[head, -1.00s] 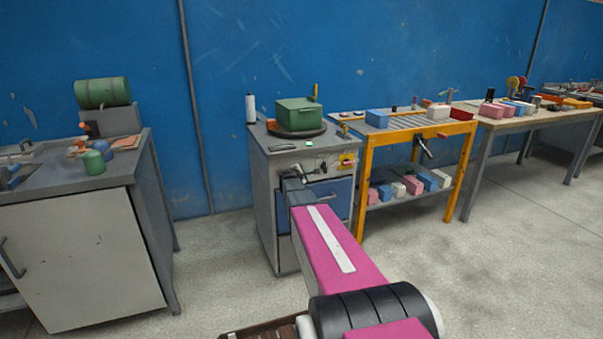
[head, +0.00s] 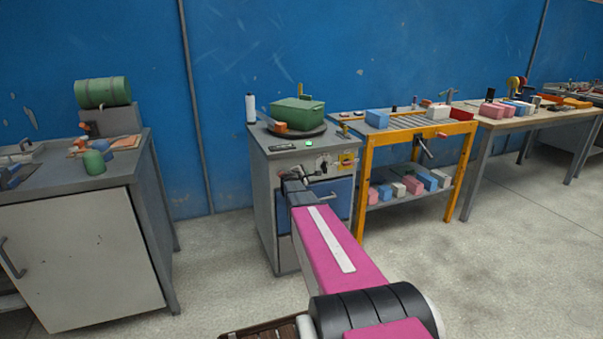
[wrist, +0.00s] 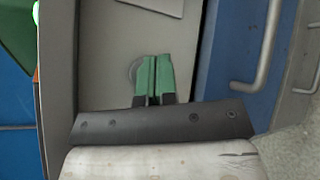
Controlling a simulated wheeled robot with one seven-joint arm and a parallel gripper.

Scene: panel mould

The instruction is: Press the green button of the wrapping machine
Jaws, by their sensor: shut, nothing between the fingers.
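The wrapping machine (head: 262,190) is a grey cabinet with a green lidded box (head: 297,112) on a dark turntable (head: 318,130). The small bright green button (head: 309,144) sits on its top near the front edge, uncovered in the head view. In the wrist view a bright green spot shows at the top edge; I cannot tell whether it is the button. My gripper (wrist: 153,58) has its green fingertips together and empty, in front of the pale front panel (wrist: 108,70). In the head view it is below the button, apart from it, its fingertips hard to make out.
A white roll (head: 251,108) stands at the machine's back left, and an orange block (head: 281,127) is beside the green box. A blue drawer (head: 335,195) with a handle is below the panel. An orange-framed table (head: 369,180) stands close on the right. Floor is free at left.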

